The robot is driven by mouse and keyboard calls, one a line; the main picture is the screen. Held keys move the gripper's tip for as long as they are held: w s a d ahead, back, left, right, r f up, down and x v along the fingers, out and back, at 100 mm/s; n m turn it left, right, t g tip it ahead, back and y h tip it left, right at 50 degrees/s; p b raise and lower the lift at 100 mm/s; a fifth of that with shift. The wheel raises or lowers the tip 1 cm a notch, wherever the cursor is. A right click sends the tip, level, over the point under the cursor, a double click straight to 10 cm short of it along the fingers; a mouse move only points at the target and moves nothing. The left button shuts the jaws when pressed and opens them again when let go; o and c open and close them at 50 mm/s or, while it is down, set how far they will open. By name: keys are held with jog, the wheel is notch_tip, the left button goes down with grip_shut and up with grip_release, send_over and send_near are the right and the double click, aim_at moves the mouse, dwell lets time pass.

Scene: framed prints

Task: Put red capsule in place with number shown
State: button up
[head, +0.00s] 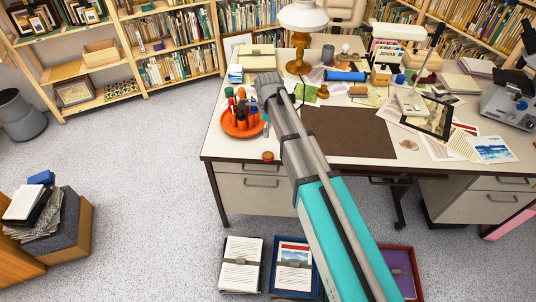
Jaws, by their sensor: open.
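An orange round tray (230,128) stands at the desk's left front corner. It holds several small upright capsule-like containers, among them a red one (229,92), a green one and dark blue ones. A small red-topped round object (267,156) lies apart on the desk's front edge. I cannot tell which red item is the capsule. My gripper (266,122) is at the end of my arm, just right of the tray. Its fingers are small and partly hidden by the wrist; no held object shows. I can read no number on any place.
A dark brown desk mat (350,133) lies bare right of my arm. Behind are a lamp (300,30), a blue cylinder (346,76), books and papers. Document trays (240,264) stand on the floor in front of the desk. The floor at left is mostly clear.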

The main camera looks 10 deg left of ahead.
jog(key=shift+f, duration=0.1)
jog(key=b, duration=0.9)
send_over(268, 154)
jog(key=f, duration=0.8)
jog(key=shift+w+f, duration=0.2)
jog(key=shift+f, duration=0.05)
jog(key=shift+f, duration=0.15)
notch_tip(268, 154, down, 5)
jog(key=b, duration=0.4)
jog(key=shift+s+b, duration=0.15)
jog(key=shift+b, duration=0.25)
jog(key=c, duration=1.3)
jog(key=shift+o, duration=0.2)
jog(key=shift+r, duration=0.3)
